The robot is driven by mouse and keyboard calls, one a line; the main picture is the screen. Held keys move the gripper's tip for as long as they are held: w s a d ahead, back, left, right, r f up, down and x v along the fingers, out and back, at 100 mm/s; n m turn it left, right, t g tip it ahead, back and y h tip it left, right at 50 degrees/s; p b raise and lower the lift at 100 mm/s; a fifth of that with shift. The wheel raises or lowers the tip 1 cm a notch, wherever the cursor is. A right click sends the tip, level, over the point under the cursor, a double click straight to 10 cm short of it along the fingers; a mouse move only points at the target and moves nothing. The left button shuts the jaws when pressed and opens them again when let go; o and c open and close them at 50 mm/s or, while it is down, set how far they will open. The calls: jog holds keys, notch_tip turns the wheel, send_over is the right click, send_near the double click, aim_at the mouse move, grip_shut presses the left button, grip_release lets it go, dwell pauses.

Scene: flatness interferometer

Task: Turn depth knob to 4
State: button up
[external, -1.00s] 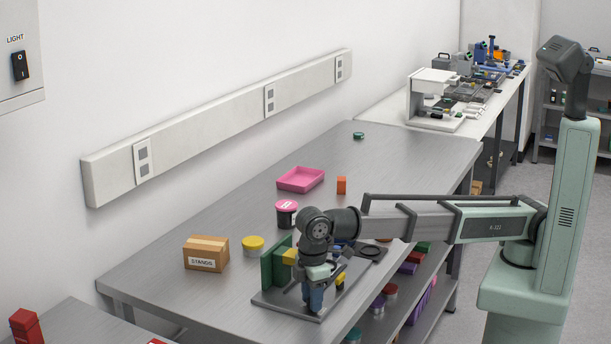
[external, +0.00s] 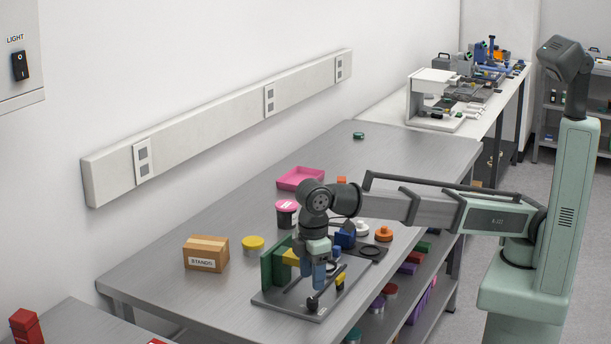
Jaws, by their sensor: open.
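The interferometer stands on a dark grey base plate (external: 275,298) near the front edge of the steel table. My gripper (external: 320,285) points down over the plate, just above and behind this knob. Its fingers look blue and are open; the gap between them is hard to see.
A cardboard box marked STANDS (external: 206,254), a yellow-lidded jar (external: 253,244) and a pink-lidded jar (external: 286,213) stand left of and behind the plate. A pink tray (external: 300,178) lies farther back. An orange part (external: 383,234) is to the right. The table's far end is mostly clear.

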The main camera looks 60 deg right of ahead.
notch_tip(320, 180, up, 7)
dwell(0.3)
jog(key=shift+f, duration=0.1)
dwell(0.4)
